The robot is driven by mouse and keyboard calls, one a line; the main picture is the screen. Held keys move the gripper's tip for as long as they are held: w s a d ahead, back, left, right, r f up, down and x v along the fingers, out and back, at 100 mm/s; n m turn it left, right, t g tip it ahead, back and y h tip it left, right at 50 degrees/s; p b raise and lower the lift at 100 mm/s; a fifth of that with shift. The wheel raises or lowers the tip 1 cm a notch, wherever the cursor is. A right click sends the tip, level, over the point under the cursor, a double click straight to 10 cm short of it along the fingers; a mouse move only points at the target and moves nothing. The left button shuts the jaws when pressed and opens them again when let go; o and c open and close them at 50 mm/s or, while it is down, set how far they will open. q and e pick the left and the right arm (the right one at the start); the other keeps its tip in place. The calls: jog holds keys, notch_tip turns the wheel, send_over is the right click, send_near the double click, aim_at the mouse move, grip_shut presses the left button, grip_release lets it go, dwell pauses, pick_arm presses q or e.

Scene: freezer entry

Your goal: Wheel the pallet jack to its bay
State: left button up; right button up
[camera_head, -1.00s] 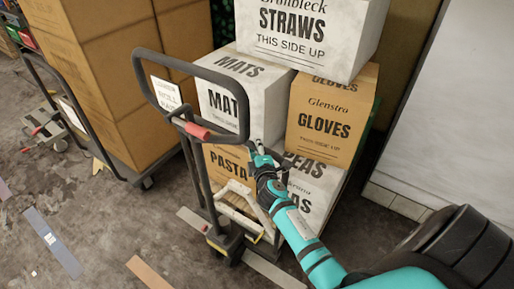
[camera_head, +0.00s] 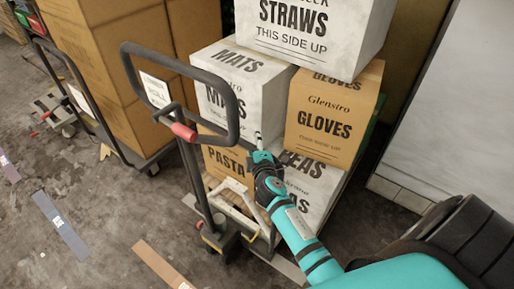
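The pallet jack (camera_head: 200,170) stands in the middle of the head view, with its black loop handle (camera_head: 237,112) upright and a red grip (camera_head: 184,132) on it. Stacked boxes stand behind and right of the handle. My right gripper (camera_head: 262,148) is just right of the handle, in front of the boxes, and appears apart from the loop. Its fingers are small against the boxes and I cannot tell whether they are open. My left gripper is out of the picture.
Boxes marked STRAWS (camera_head: 300,30), MATS (camera_head: 245,75) and GLOVES (camera_head: 330,125) are stacked close behind. A cart with large brown cartons (camera_head: 110,60) stands at left. Floor strips (camera_head: 60,225) lie at lower left, where the floor is clear. A white wall panel (camera_head: 450,110) is at right.

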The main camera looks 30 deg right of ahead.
jog(key=v, duration=1.1)
jog(key=shift+s, duration=0.35)
jog(key=shift+w+f, duration=0.1)
